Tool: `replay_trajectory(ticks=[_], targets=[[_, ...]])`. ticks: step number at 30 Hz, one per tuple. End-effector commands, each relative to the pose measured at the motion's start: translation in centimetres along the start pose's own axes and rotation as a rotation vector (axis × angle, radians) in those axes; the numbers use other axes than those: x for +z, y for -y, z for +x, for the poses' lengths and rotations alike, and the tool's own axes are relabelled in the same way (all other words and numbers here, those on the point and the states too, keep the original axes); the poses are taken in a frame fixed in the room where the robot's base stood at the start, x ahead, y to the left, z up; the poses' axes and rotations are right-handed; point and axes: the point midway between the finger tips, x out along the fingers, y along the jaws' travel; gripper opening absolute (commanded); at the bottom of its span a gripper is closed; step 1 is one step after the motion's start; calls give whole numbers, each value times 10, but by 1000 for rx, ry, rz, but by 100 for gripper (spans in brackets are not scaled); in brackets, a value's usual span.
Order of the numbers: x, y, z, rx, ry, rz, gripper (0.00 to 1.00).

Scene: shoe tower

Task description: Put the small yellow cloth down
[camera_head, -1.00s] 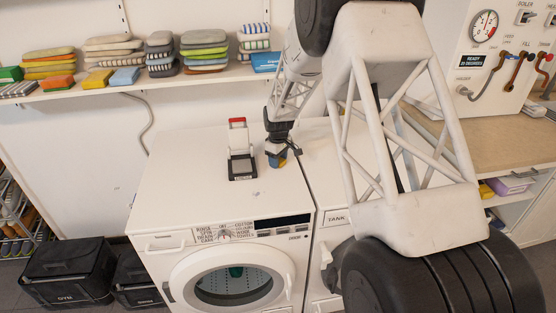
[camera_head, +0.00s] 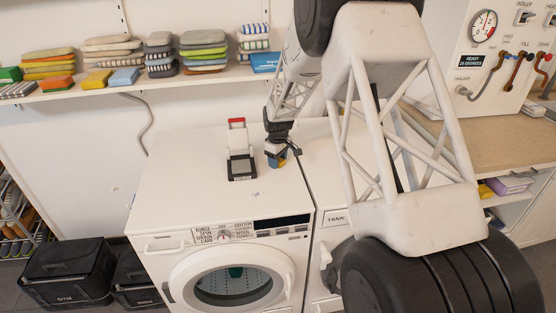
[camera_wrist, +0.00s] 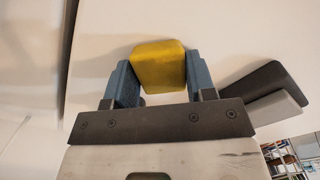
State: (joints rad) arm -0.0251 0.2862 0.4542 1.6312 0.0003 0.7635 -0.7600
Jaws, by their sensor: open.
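The small yellow cloth (camera_wrist: 158,66) shows in the wrist view as a folded pad between the two blue-grey fingers of my gripper (camera_wrist: 160,80). The jaws are open, with the fingers close to either side of the cloth; I cannot tell whether either touches it. In the head view my gripper (camera_head: 276,160) is low over the right part of the white washing machine's top (camera_head: 190,195), fingers pointing down. Only a sliver of yellow shows at the fingertips there, and the contact with the top is too small to make out.
A black and white stand with a red top (camera_head: 240,155) is left of my gripper on the machine. The machine's front left top is clear. A wall shelf (camera_head: 120,90) with stacks of folded cloths runs behind. A counter (camera_head: 490,140) is at the right.

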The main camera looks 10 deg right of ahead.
Motion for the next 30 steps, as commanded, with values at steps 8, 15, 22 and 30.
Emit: replay_trajectory(ticks=[8,15,22,30], targets=[[1,6,-9,-12,10,-2,72],[1,3,-51,-7,6,-1,72],[0,2,-90,-5,4,-1,72],[0,1,-118,-5,4,-1,72]])
